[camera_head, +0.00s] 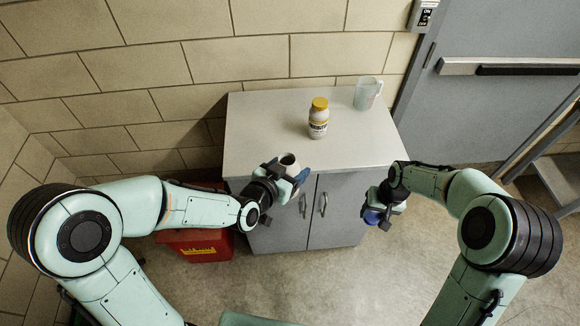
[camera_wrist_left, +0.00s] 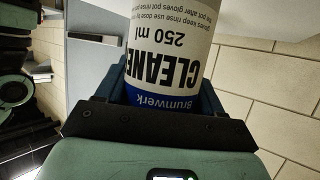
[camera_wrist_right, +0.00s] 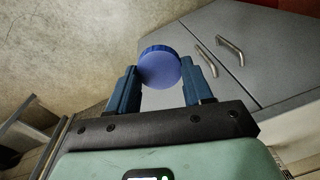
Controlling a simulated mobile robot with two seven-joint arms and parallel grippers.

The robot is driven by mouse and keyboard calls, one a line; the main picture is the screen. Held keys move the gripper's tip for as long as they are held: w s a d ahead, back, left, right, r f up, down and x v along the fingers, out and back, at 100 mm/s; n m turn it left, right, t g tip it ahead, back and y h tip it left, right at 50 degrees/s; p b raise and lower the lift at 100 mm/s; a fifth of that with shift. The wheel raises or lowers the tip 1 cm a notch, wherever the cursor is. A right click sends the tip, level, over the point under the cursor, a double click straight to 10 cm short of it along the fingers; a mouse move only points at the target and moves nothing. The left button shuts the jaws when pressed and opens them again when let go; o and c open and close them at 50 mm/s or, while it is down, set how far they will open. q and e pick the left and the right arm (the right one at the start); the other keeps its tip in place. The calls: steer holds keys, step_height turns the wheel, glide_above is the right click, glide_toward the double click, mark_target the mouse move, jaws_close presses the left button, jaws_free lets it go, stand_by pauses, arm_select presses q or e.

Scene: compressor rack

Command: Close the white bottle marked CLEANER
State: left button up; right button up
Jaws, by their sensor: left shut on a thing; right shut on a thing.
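The white bottle marked CLEANER (camera_wrist_left: 165,45) fills the upper part of the left wrist view, with a blue band reading Brumwerk. My left gripper (camera_head: 298,178) is shut on it and holds it in front of the cabinet's front edge. In the head view the bottle (camera_head: 289,161) shows a dark open mouth with no cap. My right gripper (camera_head: 374,212) is shut on a round blue cap (camera_wrist_right: 159,68), held to the right of the cabinet and apart from the bottle. The cap also shows in the head view (camera_head: 371,217).
A white bottle with a yellow cap (camera_head: 318,118) and a clear measuring jug (camera_head: 367,93) stand on the grey cabinet top (camera_head: 262,125). A red container (camera_head: 200,245) is on the floor at the cabinet's left. The cabinet's front top is clear.

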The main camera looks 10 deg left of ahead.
steer(key=w+a+r+m, duration=0.1)
steer(key=w+a+r, duration=0.4)
steer(key=a+r, duration=0.25)
steer(key=s+a+r+m, duration=0.1)
steer(key=s+a+r, duration=0.1)
steer(key=a+r, duration=0.7)
steer(key=s+a+r+m+h, duration=0.1)
steer(key=s+a+r+m, duration=0.1)
steer(key=a+r, duration=0.6)
step_height(320, 180, up, 5)
steer(key=shift+s+a+f, duration=0.1)
steer(key=shift+s+a, duration=0.25)
steer(key=shift+f, duration=2.05)
steer(key=shift+f, duration=0.9)
steer(key=shift+f, duration=0.6)
